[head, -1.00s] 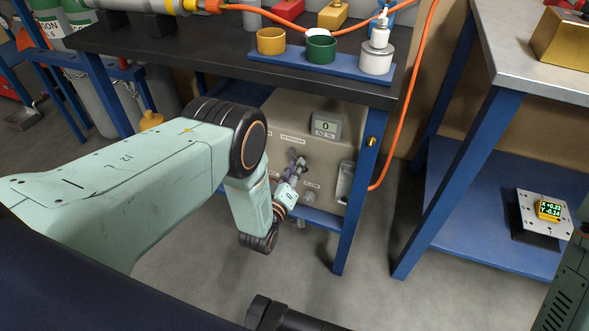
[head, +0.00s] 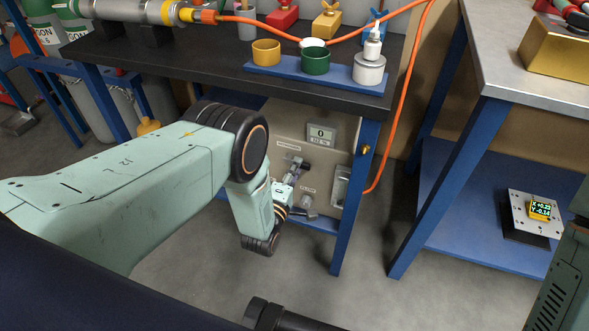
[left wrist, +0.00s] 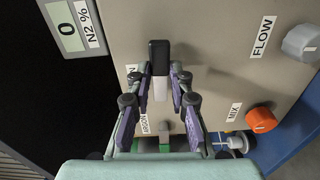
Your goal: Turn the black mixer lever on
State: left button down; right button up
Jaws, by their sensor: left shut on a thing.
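The black mixer lever (left wrist: 159,50) stands out from the beige gas panel (left wrist: 215,35), with a pale metal shaft below its black grip. My left gripper (left wrist: 162,72) is shut on it, one purple-grey finger on each side near the tips. In the head view my left gripper (head: 296,168) is small at the panel front, and it partly hides the lever there. The panel display (head: 321,134) reads 0, and it also shows in the left wrist view (left wrist: 70,28) beside the N2 % label. My right gripper is not in view.
An orange knob (left wrist: 261,120) by the MIX label and a grey knob (left wrist: 301,43) by FLOW are right of the lever. A blue table leg (head: 355,200) stands right of the panel. Cups on a blue tray (head: 290,78) and an orange hose (head: 393,140) are above and right.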

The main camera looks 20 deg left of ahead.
pick_arm(q)
jog(key=shift+r+n, duration=0.1)
jog(key=shift+n, duration=0.3)
jog(key=c, duration=1.2)
grip_release()
jog(key=s, duration=1.2)
jog(key=shift+a, duration=0.15)
